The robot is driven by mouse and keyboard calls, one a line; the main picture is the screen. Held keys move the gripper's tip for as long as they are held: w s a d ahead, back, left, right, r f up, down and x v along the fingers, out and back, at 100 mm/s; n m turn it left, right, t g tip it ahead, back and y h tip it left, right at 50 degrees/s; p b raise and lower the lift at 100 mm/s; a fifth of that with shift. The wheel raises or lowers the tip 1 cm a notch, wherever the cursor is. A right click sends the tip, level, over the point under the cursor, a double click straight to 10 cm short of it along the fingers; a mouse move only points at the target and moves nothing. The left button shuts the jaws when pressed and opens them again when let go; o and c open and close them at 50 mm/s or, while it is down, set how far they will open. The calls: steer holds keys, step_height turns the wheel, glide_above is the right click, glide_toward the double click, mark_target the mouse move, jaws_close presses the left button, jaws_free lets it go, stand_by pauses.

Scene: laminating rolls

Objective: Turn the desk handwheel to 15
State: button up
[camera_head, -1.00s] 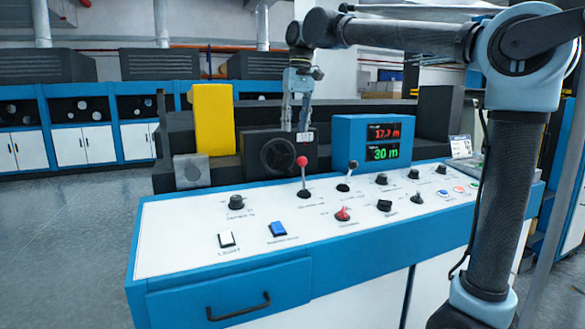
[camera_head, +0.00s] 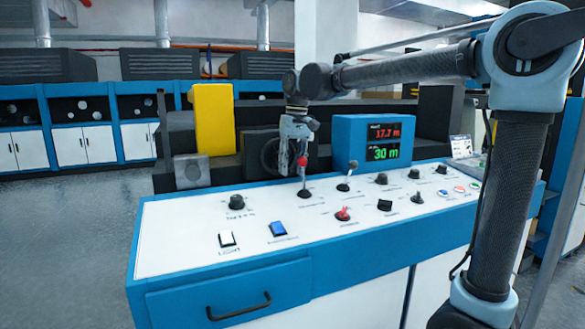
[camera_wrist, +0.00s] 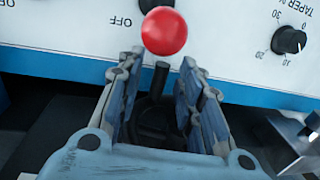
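The dark round handwheel (camera_head: 267,156) is on a black block behind the desk, its right part hidden by my gripper (camera_head: 292,170). In the wrist view a black upright peg, which looks like the handwheel's handle (camera_wrist: 160,80), stands between the two fingers of my gripper (camera_wrist: 160,64). The fingers are apart, with a gap visible beside the peg. The blue display box (camera_head: 343,143) shows 17.7 m in red above 30 m in green.
A lever with a red ball (camera_head: 303,161) stands close in front of my gripper; the ball (camera_wrist: 164,31) is just beyond the fingertips in the wrist view. A second lever (camera_head: 350,168) and several knobs stand on the white desk top (camera_head: 180,220).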

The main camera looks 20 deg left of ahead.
steer(key=shift+c, duration=0.3)
jaws_close()
steer(key=shift+s+a+f+g+y, duration=0.15)
steer(key=shift+f+g+y, duration=0.25)
steer(key=shift+g+y, duration=0.5)
steer(key=shift+s+a+f+g+y, duration=0.1)
steer(key=shift+s+a+g+y, duration=0.1)
steer(key=shift+g+y, duration=0.35)
steer(key=shift+s+a+f+g+y, duration=0.15)
steer(key=shift+g+y, duration=0.2)
steer(key=shift+y, duration=0.3)
steer(key=shift+w+r, duration=0.1)
steer(key=shift+o, duration=0.3)
jaws_free()
